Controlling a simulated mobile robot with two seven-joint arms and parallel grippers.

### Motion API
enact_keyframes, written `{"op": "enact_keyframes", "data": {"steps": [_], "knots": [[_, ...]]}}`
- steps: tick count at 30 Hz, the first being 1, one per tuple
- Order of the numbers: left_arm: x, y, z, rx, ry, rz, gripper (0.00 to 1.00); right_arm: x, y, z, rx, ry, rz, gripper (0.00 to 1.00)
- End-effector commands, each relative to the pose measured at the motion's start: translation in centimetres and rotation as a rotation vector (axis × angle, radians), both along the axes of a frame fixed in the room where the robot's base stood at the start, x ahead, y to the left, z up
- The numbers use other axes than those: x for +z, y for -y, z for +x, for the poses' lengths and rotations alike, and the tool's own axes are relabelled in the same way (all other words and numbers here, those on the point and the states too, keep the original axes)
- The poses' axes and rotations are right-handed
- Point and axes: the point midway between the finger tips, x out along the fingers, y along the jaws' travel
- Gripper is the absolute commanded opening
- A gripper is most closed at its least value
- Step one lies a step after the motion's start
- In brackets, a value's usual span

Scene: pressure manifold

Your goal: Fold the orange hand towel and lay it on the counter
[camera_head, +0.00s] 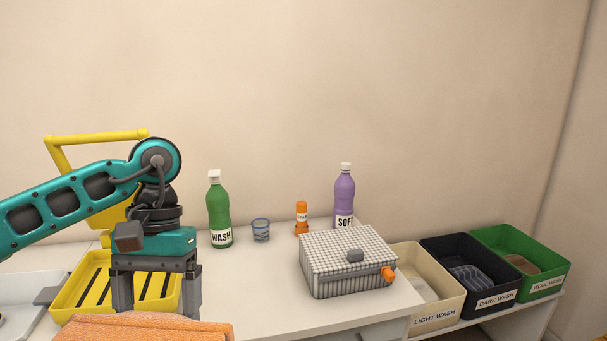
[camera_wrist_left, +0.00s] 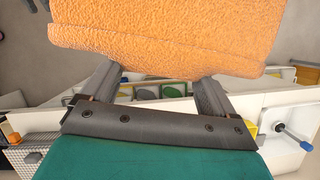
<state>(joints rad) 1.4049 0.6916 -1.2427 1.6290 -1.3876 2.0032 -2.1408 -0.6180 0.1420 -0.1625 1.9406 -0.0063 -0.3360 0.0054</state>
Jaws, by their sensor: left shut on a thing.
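The orange hand towel (camera_head: 145,329) is at the bottom edge of the head view, cut off there. In the left wrist view the towel (camera_wrist_left: 165,28) fills the top as a thick slab with a rounded edge; I cannot tell how many layers it has. My left gripper (camera_head: 156,303) points down from above, its fingers wide apart and holding the towel at their tips. In the left wrist view both fingers of this gripper (camera_wrist_left: 155,82) reach the towel, which hides their tips. The counter (camera_head: 265,310) is white. My right gripper is not in view.
A yellow slotted basket (camera_head: 72,290) is behind my left gripper. A green bottle (camera_head: 219,213), a cup (camera_head: 260,230), an orange bottle (camera_head: 301,218) and a purple bottle (camera_head: 344,195) stand at the back. A checked box (camera_head: 345,258) and laundry bins (camera_head: 440,312) are right. The counter's middle is clear.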

Motion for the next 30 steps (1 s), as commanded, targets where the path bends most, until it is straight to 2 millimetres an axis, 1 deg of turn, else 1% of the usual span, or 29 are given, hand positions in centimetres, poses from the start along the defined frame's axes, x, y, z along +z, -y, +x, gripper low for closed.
{"op": "enact_keyframes", "data": {"steps": [1, 3, 24, 27, 30], "knots": [[0.8, 0.0, 0.1, 0.001, 0.004, 0.0, 0.4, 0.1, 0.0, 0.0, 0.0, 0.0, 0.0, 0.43], [1.7, 0.0, 0.1, 0.001, 0.004, 0.0, 0.4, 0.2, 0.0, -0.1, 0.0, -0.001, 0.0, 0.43], [10.0, 0.0, 0.1, 0.001, 0.004, 0.001, 0.4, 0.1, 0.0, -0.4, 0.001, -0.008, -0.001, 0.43], [10.9, 0.0, 0.0, 0.001, 0.003, 0.001, 0.4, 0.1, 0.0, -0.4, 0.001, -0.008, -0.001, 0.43], [11.4, 0.0, 0.0, 0.002, 0.001, 0.001, 0.4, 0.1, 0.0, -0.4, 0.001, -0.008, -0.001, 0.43]]}}
